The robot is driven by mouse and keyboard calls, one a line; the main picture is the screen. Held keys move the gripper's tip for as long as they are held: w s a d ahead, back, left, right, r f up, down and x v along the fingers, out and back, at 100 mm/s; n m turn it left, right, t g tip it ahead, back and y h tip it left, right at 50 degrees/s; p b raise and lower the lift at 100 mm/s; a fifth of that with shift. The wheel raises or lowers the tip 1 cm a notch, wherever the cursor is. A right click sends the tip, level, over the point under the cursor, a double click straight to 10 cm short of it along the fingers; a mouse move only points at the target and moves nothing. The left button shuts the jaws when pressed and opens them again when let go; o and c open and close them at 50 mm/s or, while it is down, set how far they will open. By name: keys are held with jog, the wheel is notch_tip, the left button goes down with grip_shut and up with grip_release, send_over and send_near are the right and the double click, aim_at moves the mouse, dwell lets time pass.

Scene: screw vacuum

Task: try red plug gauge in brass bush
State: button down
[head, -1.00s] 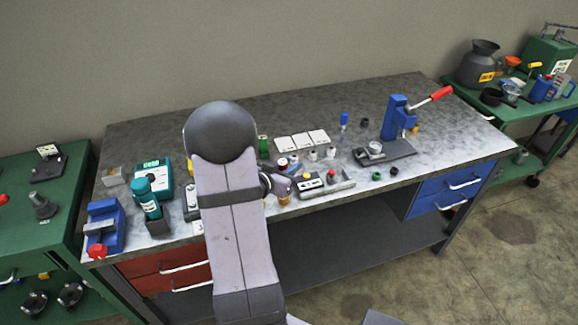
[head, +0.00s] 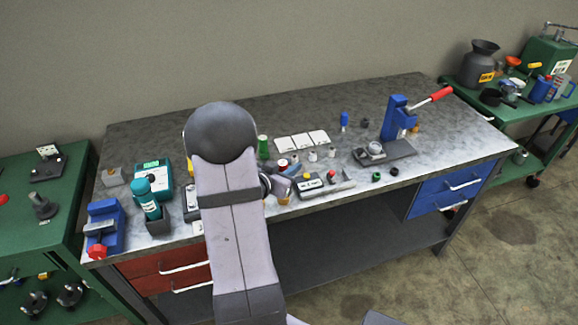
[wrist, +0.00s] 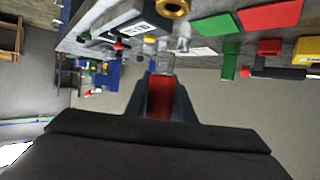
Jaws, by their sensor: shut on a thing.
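My gripper (wrist: 163,80) is shut on the red plug gauge (wrist: 160,97) in the wrist view. The gauge's red handle lies between the two dark fingers, and a pale, clear-looking end (wrist: 165,62) sticks out beyond the fingertips. The brass bush (wrist: 172,7) shows as a gold ring at the top edge of the wrist view, apart from the gauge tip. In the head view my gripper (head: 278,186) is mostly behind my arm, and the held gauge cannot be made out there. A brassy piece (head: 284,199), likely the bush, shows just below the gripper near the bench's front edge.
A grey box with coloured buttons (head: 311,186) stands close right of my gripper. White cards (head: 302,140) and small parts lie behind. A blue press with a red lever (head: 395,118) stands farther right. The back of the bench is clear.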

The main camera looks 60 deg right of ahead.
jog(key=shift+f+b, duration=1.65)
jog(key=shift+f, duration=0.55)
jog(key=shift+f, duration=0.35)
dwell(0.4)
jog(key=shift+r, duration=0.2)
dwell(0.5)
jog(key=shift+r+p, duration=2.65)
jog(key=shift+r, duration=0.2)
